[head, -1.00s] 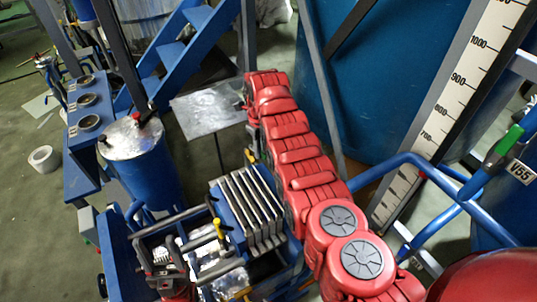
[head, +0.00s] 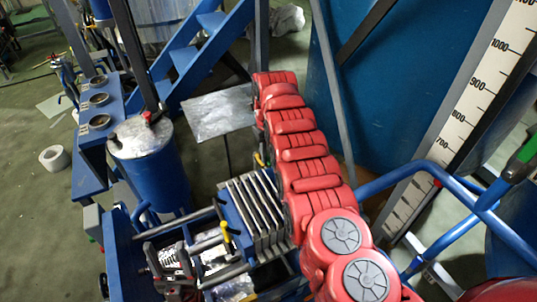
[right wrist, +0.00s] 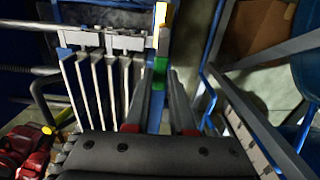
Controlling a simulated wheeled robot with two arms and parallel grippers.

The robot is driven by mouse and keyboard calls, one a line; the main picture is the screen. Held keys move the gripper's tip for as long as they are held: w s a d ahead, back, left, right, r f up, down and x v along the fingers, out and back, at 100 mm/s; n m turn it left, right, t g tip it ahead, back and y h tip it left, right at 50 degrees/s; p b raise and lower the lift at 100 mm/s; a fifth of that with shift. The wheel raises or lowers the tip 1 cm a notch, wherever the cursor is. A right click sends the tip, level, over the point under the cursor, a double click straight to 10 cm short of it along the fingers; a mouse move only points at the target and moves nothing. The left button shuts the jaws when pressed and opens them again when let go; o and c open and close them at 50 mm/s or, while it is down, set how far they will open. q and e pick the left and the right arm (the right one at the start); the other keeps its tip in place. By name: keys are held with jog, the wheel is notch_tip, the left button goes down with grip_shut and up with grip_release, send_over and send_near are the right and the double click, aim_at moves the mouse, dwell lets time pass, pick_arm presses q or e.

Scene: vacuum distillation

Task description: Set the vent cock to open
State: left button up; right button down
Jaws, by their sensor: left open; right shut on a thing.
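A green and yellow handle (right wrist: 160,66), which I take to be the vent cock's, stands at the fingertips of my right gripper (right wrist: 164,84) in the right wrist view. That gripper is shut on it; the exact contact is hard to see between the long dark fingers. In the head view my red right arm hides the right gripper; a small yellow part (head: 259,160) shows beside the arm. The cock's body and port are hidden.
A stack of pale plates (head: 250,215) on rails stands left of my right arm. A blue drum (head: 150,170) is further left. Blue pipe rails and another green-handled valve (head: 522,158) are at the right. A scale board (head: 470,110) leans behind.

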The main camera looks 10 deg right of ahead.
jog(key=c, duration=0.8)
grip_release()
jog(key=shift+o, duration=0.2)
jog(key=shift+r, duration=0.1)
jog(key=shift+w+r, duration=0.1)
jog(key=shift+r, duration=0.2)
notch_tip(320, 180, up, 6)
jog(key=shift+f+b, duration=0.25)
jog(key=shift+b, duration=0.5)
notch_tip(320, 180, up, 2)
notch_tip(320, 180, up, 9)
jog(key=p, duration=0.9)
send_over(269, 159)
jog(key=shift+a+r, duration=0.1)
jog(key=shift+a, duration=0.05)
